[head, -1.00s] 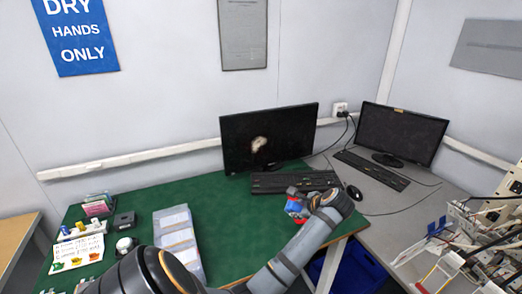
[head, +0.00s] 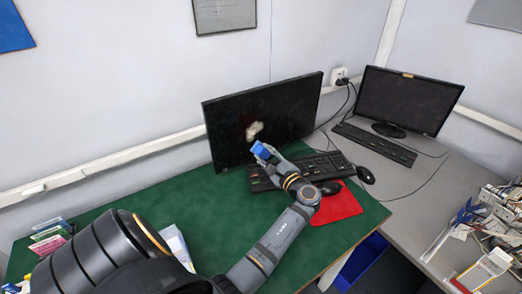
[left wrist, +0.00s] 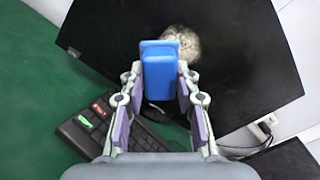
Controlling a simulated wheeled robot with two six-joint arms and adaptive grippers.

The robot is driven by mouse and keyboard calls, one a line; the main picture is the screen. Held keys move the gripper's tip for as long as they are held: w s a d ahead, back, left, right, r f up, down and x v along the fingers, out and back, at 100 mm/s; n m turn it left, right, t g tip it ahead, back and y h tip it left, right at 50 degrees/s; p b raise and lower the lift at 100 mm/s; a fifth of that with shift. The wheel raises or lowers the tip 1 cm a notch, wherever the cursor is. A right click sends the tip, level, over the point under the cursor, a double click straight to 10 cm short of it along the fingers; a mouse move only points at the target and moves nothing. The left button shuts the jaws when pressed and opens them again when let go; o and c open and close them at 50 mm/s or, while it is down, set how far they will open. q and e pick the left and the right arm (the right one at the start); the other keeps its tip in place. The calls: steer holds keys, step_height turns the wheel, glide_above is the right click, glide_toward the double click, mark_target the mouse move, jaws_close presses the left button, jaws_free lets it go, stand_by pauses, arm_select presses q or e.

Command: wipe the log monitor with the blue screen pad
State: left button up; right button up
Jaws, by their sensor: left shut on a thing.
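The blue screen pad (head: 261,150) is held in my left gripper (head: 270,158), in front of the lower part of a black monitor (head: 285,110). That monitor stands on the green desk and has a pale smudge (head: 254,131) on its screen. In the left wrist view the pad (left wrist: 158,75) stands upright between the fingers of the gripper (left wrist: 160,85). There the smudge (left wrist: 187,45) shows just past the pad's upper right edge, and the pad hides part of it. I cannot tell whether the pad touches the screen. My right gripper is not in view.
A keyboard (head: 322,166) lies in front of the monitor, partly behind my left arm. A red mat (head: 340,205) lies near the green desk's right edge, with a mouse (head: 365,175) beyond it. A second monitor (head: 408,100) and keyboard (head: 375,144) stand on the grey desk.

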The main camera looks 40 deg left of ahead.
arm_select(q)
steer(key=shift+x, duration=0.9)
steer(key=x, duration=0.4)
steer(key=shift+a+f+b, duration=0.15)
steer(key=shift+a+b, duration=0.05)
steer(key=shift+b, duration=0.15)
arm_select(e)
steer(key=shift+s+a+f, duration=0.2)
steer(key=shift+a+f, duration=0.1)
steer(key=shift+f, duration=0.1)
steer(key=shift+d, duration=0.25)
arm_select(q)
steer(key=shift+x, duration=0.95)
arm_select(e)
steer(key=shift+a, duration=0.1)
arm_select(q)
steer(key=shift+w, duration=0.1)
